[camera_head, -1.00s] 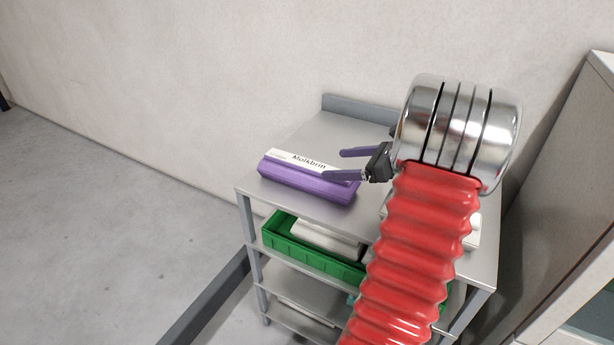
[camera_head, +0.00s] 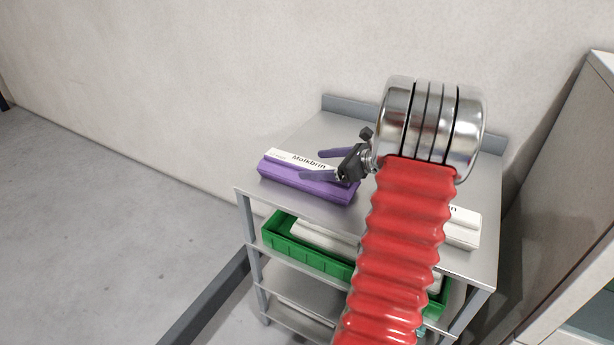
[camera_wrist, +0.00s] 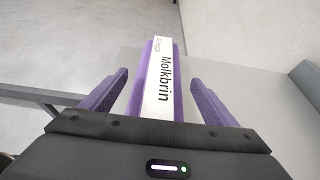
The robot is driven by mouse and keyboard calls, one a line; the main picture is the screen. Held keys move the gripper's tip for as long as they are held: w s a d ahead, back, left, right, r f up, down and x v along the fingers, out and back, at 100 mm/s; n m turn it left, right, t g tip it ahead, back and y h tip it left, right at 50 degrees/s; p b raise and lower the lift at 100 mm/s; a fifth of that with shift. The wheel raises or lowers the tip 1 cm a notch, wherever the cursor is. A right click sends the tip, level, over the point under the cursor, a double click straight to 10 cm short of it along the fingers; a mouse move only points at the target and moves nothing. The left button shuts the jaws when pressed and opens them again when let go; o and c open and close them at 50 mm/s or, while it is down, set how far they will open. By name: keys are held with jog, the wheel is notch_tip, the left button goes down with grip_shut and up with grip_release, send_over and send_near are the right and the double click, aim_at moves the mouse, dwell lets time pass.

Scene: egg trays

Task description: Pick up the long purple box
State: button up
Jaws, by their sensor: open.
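The long purple box (camera_head: 309,187) lies on the top shelf of a metal rack, with a white label strip reading "Molkbrin" along its top. In the wrist view the box (camera_wrist: 148,85) runs away from me, between the two purple fingers of my gripper (camera_wrist: 158,92). The fingers are apart, with a gap on each side of the box. In the head view my gripper (camera_head: 318,164) is at the box's right end, and one finger overlaps the box in the picture. I cannot tell its exact height above the shelf. My arm hides part of the shelf.
The rack's top shelf (camera_head: 340,128) is clear behind the box. A white box (camera_head: 463,228) lies on it at the right, partly hidden by my arm. A green crate (camera_head: 310,262) sits on the shelf below. A wall is behind, and a grey cabinet (camera_head: 570,200) stands at the right.

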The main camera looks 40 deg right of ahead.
jog(key=shift+x, duration=1.05)
jog(key=c, duration=1.8)
jog(key=shift+r, duration=0.1)
notch_tip(320, 180, up, 10)
